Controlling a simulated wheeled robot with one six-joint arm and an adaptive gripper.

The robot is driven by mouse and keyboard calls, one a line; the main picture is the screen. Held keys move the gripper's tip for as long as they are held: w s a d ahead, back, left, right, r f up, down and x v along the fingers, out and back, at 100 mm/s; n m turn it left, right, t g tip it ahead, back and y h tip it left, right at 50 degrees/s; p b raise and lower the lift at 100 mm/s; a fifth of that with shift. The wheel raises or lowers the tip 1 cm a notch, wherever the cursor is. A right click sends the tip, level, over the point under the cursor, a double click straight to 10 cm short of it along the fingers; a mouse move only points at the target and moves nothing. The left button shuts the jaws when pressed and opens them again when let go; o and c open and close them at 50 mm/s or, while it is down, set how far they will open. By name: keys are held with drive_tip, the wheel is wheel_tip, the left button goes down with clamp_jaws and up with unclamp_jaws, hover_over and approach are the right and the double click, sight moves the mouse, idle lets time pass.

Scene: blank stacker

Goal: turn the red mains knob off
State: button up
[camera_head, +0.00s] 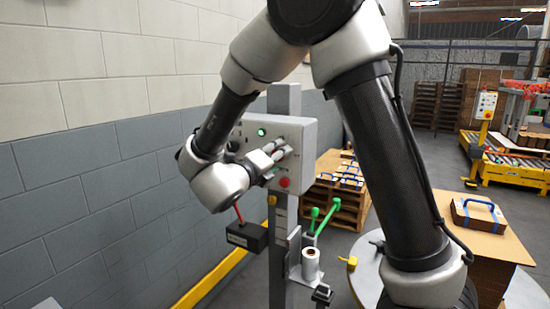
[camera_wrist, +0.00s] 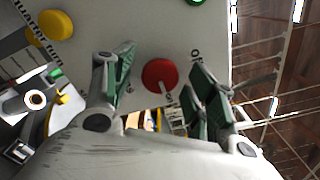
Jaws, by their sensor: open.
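The red mains knob (camera_wrist: 160,76) is round, with a pale pointer mark on its lower side in the wrist view, and sits on a light grey panel. Partly readable lettering is printed beside it. A red round part, apparently this knob (camera_head: 285,183), shows low on the grey control box (camera_head: 304,137) in the head view. My gripper (camera_wrist: 160,80) is open, its green-padded fingers to the left and right of the knob in the wrist view, with a gap on each side. In the head view my gripper (camera_head: 278,153) is close to the box front; contact cannot be told.
A green lamp (camera_head: 261,132) is on the box, and a black box (camera_head: 246,236) hangs below my wrist. A paper roll (camera_head: 311,262) and green handles (camera_head: 322,216) are below the box. A block wall (camera_head: 80,165) stands left, pallets (camera_head: 338,205) behind.

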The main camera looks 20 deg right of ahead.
drive_tip(key=shift+w, duration=0.1)
drive_tip(key=c, duration=1)
drive_tip(key=shift+c, duration=0.2)
drive_tip(key=shift+n, duration=0.4)
drive_tip(key=n, duration=1.7)
drive_tip(key=shift+f, duration=0.1)
drive_tip(key=shift+n, duration=0.3)
